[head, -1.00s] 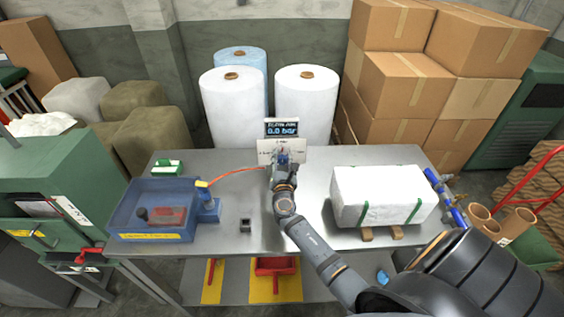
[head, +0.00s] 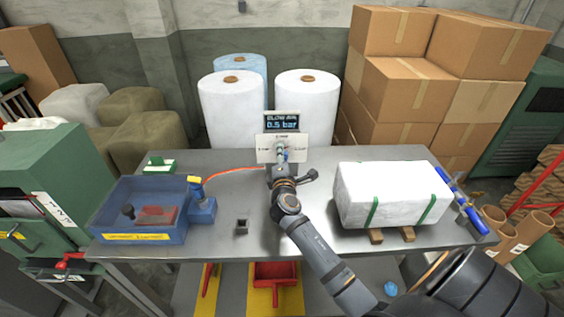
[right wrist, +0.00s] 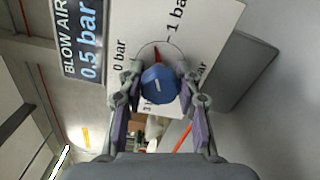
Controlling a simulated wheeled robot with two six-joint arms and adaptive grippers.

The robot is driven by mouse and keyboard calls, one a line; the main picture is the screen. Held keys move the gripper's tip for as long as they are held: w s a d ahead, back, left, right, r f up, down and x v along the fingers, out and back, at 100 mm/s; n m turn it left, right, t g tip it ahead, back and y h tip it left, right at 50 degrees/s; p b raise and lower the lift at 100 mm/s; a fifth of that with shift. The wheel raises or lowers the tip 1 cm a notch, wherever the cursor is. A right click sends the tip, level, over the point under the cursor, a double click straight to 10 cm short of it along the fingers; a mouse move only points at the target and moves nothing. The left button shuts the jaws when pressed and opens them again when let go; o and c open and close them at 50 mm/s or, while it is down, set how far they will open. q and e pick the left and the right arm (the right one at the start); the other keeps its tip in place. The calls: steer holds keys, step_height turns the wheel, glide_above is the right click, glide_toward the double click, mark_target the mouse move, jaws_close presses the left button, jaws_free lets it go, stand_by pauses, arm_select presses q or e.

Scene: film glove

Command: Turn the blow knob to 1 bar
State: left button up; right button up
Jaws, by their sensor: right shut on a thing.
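The blue blow knob (right wrist: 158,86) sits on a white dial panel (right wrist: 195,25) in the right wrist view. My right gripper (right wrist: 160,74) is shut on the knob, one finger on each side. A red pointer shows at the knob's edge, between the "0 bar" and "1 bar" labels. The display (right wrist: 83,40) reads "BLOW AIR 0.5 bar", and it also reads 0.5 bar in the head view (head: 282,122). In the head view my right gripper (head: 281,160) is at the panel (head: 265,143) and mostly hides the knob. The lower dial labels are partly hidden. My left gripper is not in view.
The panel stands at the back of a grey table (head: 330,240). A white wrapped block (head: 392,190) lies to the right of my right arm. A blue tray (head: 140,225) is at the left, and an orange-red hose (head: 235,170) runs toward the panel.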

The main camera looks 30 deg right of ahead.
steer(key=m+b, duration=0.3)
steer(key=m, duration=0.2)
steer(key=shift+f, duration=0.15)
steer(key=shift+b, duration=0.35)
steer(key=o, duration=1.2)
steer(key=v, duration=1.2)
